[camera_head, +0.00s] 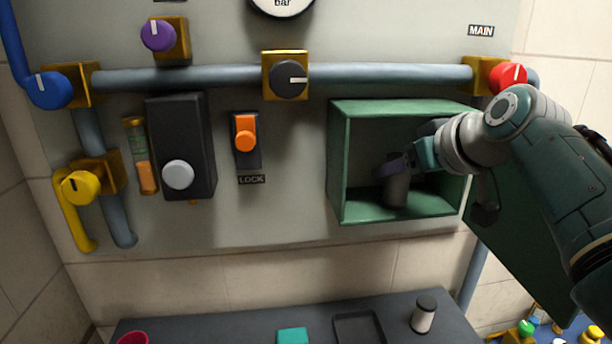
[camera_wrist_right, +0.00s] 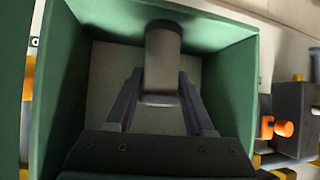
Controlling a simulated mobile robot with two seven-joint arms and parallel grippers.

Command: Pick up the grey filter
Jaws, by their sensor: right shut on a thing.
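The grey filter (camera_head: 396,191) is a grey cylinder standing inside the open green box (camera_head: 338,160) on the wall panel. My right gripper (camera_head: 394,168) reaches into the box from the right and is shut on the filter. In the right wrist view the filter (camera_wrist_right: 162,65) sits between the two dark fingers (camera_wrist_right: 160,98), with the box's green walls (camera_wrist_right: 62,75) around them. Whether the filter touches the box floor is hard to tell. My left gripper is not in view.
The box's green door (camera_head: 525,240) hangs open at the right, beside my right arm. A grey table (camera_head: 240,325) below holds a white cylinder with a dark top (camera_head: 423,314), a teal block (camera_head: 292,335) and a dark tray (camera_head: 357,328). Valves and pipes (camera_head: 190,78) line the panel.

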